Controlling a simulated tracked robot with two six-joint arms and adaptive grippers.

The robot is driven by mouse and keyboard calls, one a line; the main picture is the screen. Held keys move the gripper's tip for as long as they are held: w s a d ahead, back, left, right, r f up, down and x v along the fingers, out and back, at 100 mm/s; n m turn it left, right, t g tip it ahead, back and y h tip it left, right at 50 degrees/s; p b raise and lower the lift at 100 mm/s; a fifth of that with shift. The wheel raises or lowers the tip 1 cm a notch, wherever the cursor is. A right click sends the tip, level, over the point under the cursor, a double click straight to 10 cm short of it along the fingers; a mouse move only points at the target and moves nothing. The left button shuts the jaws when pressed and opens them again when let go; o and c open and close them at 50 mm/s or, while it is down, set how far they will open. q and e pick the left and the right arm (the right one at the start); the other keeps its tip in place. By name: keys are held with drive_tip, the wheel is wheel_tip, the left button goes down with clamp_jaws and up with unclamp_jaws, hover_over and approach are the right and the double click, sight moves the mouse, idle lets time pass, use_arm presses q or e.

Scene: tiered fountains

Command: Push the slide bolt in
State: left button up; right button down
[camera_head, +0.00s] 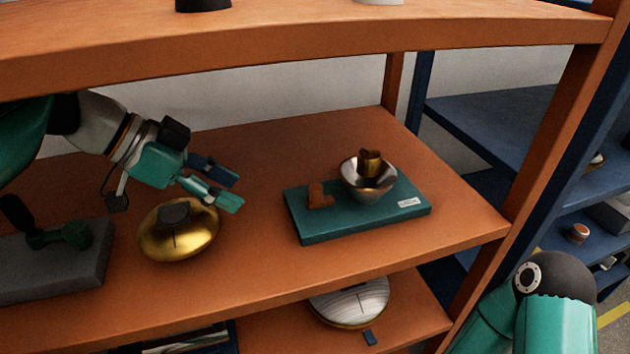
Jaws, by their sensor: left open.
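My left gripper (237,191) is open and empty over the middle of the orange shelf, its fingers pointing right. It is left of a teal base plate (330,231) that carries a small brown block (319,196) and a metal bowl (368,186) with a brassy cup in it. A gap shows between the fingertips and the plate. I cannot make out clearly which part is the slide bolt; the brown block on the plate may be part of it. My right gripper is out of view.
A round gold object with a dark top (178,229) sits just below my left gripper. A grey block with a dark green fitting (60,268) is at the left. The upper shelf board (300,45) hangs above. A white domed object (350,301) is on the shelf below.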

use_arm(q)
drive_tip(key=p, duration=0.2)
approach(315, 187)
drive_tip(key=x, duration=0.5)
drive_tip(key=shift+d, duration=0.3)
drive_tip(key=b+x, duration=0.1)
drive_tip(key=x, duration=0.4)
drive_tip(key=shift+a+f, duration=0.1)
drive_tip(key=shift+a, duration=0.1)
clamp_jaws()
